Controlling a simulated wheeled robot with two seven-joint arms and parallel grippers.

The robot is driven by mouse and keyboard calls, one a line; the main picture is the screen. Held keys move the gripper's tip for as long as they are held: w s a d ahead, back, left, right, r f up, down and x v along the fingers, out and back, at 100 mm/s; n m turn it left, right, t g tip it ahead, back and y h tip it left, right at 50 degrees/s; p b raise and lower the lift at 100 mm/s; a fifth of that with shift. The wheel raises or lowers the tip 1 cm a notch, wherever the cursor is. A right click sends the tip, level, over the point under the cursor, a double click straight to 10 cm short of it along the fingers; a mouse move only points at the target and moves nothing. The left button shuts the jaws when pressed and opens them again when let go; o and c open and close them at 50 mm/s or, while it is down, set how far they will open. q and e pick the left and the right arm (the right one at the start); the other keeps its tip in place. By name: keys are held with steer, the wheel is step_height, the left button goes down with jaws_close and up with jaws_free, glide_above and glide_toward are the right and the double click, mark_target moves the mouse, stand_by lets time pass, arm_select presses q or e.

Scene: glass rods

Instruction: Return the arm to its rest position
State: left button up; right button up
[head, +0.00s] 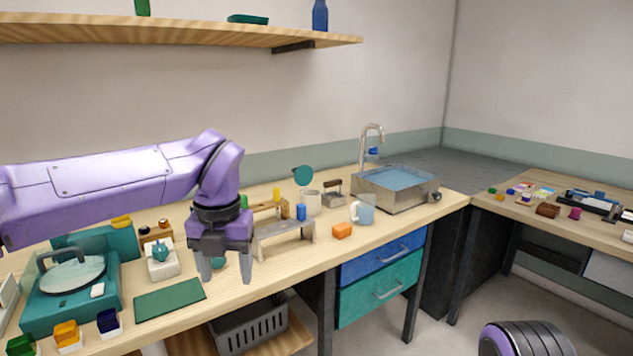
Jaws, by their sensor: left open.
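My left arm, purple, comes in from the left edge above the workbench (225,296). My right gripper is not in view. No glass rod can be made out clearly.
A teal device (42,312) and small colored blocks stand at the left. A shelf (150,32) hangs above. A grey basket (248,328) sits below the bench.

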arm_select(q)
steer(key=w+a+f+m+t+y, duration=0.4)
steer(key=w+a+f+m+y, duration=0.2)
steer(key=a+f, duration=0.3)
steer(key=s+a+f+m+t, duration=0.1)
steer(key=s+f+m+t, duration=0.15)
steer(key=f+m, duration=0.6)
steer(key=s+a+f+m+t, duration=0.1)
steer(key=s+f+m+t, duration=0.3)
steer(key=f, duration=0.8)
steer(key=s+a+f+m+g+h, duration=0.1)
steer(key=s+f+m+g, duration=0.1)
steer(key=s+f, duration=0.4)
steer(key=s+a+f+m+g+h, duration=0.1)
steer(key=s+f+m+g, duration=0.2)
steer(key=s, duration=1)
steer(key=s+a+f+m+g+h, duration=0.1)
steer(key=s+a+f+m+g, duration=0.1)
steer(key=s+f+m, duration=0.4)
steer(key=s+f+g, duration=0.1)
steer(key=s+f, duration=0.2)
steer(key=s, duration=0.1)
steer(key=shift+s, duration=0.25)
steer(key=shift+r, duration=0.1)
